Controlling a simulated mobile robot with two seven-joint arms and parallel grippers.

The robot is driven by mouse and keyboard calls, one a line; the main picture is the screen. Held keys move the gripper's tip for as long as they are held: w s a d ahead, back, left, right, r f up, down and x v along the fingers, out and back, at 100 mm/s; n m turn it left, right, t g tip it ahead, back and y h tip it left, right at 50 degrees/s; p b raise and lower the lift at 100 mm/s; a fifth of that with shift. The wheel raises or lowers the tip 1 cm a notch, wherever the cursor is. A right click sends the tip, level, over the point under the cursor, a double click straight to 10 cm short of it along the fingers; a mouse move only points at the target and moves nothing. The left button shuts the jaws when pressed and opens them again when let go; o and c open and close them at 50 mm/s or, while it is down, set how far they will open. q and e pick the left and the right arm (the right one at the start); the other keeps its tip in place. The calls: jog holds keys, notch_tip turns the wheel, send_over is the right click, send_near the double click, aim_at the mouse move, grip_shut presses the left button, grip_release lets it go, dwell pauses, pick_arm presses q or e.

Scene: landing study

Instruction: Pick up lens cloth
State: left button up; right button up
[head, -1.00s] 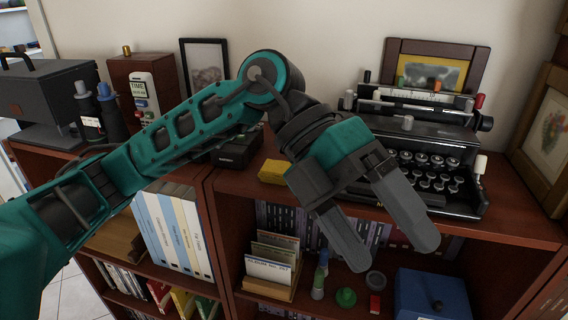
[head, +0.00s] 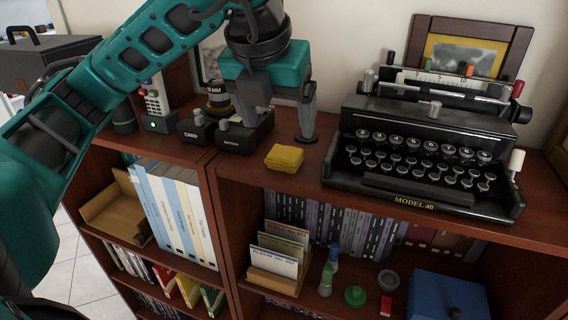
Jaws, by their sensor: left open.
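The lens cloth is most likely the small folded yellow cloth (head: 284,158) lying on the top of the brown shelf unit, left of the typewriter. My left gripper (head: 279,132) is above and behind it, fingers pointing down and spread apart. It is open, with nothing between its fingers. The right finger comes down just behind and right of the cloth; the left finger is in front of the black devices. Whether a finger touches the shelf top, I cannot tell. My right gripper is not in view.
A black typewriter (head: 424,190) stands close on the right, with a framed picture (head: 468,50) behind it. The lower shelf holds a card holder (head: 277,262) and a blue box (head: 445,296).

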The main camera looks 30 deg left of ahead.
aim_at(284, 151)
pick_arm(q)
jog(key=shift+b+x, duration=0.35)
jog(key=shift+x, duration=0.95)
jog(key=x, duration=0.4)
jog(key=shift+s+f, duration=0.1)
jog(key=shift+f, duration=0.1)
jog(key=c, duration=1.1)
jog(key=shift+r, duration=0.1)
notch_tip(284, 151, up, 20)
jog(key=p, duration=0.4)
